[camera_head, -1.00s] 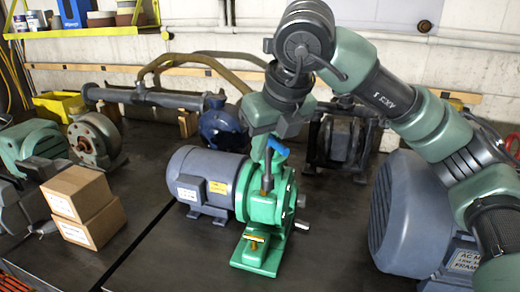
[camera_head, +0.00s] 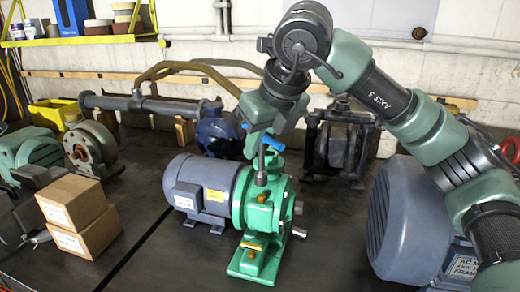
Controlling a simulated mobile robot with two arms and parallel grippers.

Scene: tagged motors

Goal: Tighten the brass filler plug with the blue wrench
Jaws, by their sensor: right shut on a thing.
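The blue wrench (camera_head: 273,144) has a blue cross handle on a dark upright shaft. The shaft stands on top of the green gear housing (camera_head: 266,212), which is joined to a grey motor (camera_head: 205,183). My right gripper (camera_head: 258,148) reaches down from above and is shut on the wrench's handle. A blue end of the handle shows to the right of the fingers and a small blue tip to their left. The filler plug under the shaft's foot cannot be made out. A brass-coloured part (camera_head: 253,246) sits low on the green base. My left gripper is not in view.
A large grey motor (camera_head: 415,225) stands close on the right, under my right arm. Two cardboard boxes (camera_head: 75,205) are stacked at the left. A dark pump (camera_head: 340,145) and a blue one (camera_head: 218,132) stand behind. The bench in front of the boxes' right side is clear.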

